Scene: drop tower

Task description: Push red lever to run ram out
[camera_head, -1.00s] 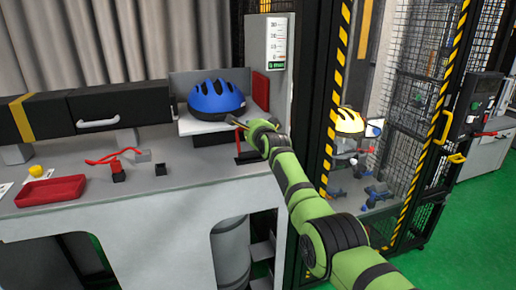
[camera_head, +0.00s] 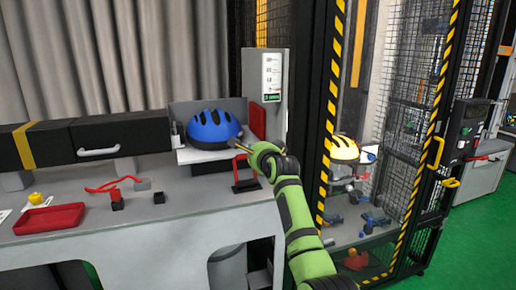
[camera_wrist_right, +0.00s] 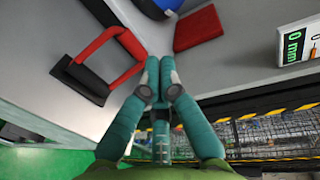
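The red lever (camera_head: 236,172) has a bent red handle on a black base and stands at the right end of the grey bench, in front of the blue helmet (camera_head: 211,126). In the wrist view the lever (camera_wrist_right: 117,39) lies to the left of my right gripper (camera_wrist_right: 159,70), its handle end close to the fingertips; whether they touch I cannot tell. My right gripper's fingers are together with nothing between them. In the head view my right gripper (camera_head: 240,149) is just above the lever, beside the helmet's platform (camera_head: 196,155). My left gripper is not in view. I cannot identify the ram with certainty.
A long black box (camera_head: 120,136) with a handle lies left of the helmet. A red tray (camera_head: 48,219) and a small black-and-red switch (camera_head: 117,197) are on the bench. A grey gauge post (camera_head: 266,65) and a mesh cage (camera_head: 405,120) stand right.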

